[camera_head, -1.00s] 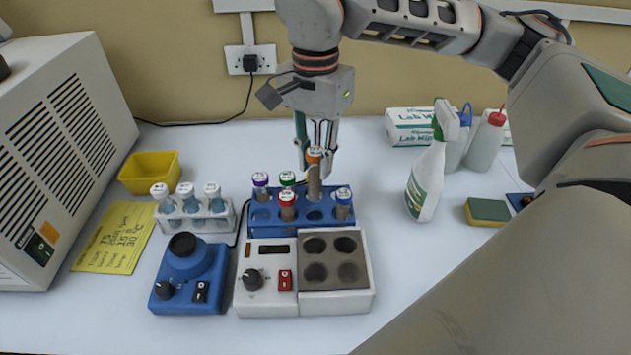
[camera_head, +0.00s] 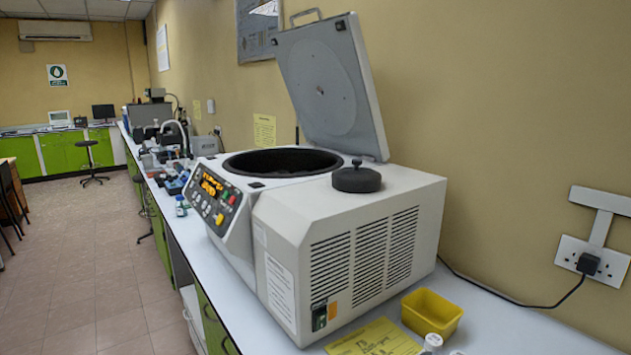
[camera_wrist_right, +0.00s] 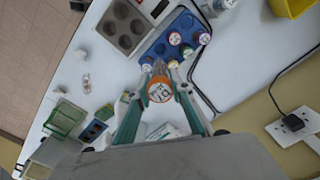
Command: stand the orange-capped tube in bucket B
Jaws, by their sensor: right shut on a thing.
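The orange-capped tube (camera_wrist_right: 160,90) is in my right gripper (camera_wrist_right: 159,70), seen from above in the right wrist view. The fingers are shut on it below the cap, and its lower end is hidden. It is over or beside the blue rack (camera_wrist_right: 184,22); I cannot tell whether its end is clear of the holes. In the head view the centrifuge (camera_head: 340,240) has its lid (camera_head: 325,85) raised and its dark bowl (camera_head: 285,163) open. The bowl's inside is mostly hidden by the rim, and I cannot make out bucket B. My left gripper is out of view.
A black round knob-like piece (camera_head: 356,178) sits on the centrifuge's top. A yellow bin (camera_head: 432,312) and yellow note (camera_head: 375,339) lie at its right. Other capped tubes stand in the rack beside the grey heating block (camera_wrist_right: 122,24). A wall plug (camera_wrist_right: 292,123) has a trailing cable.

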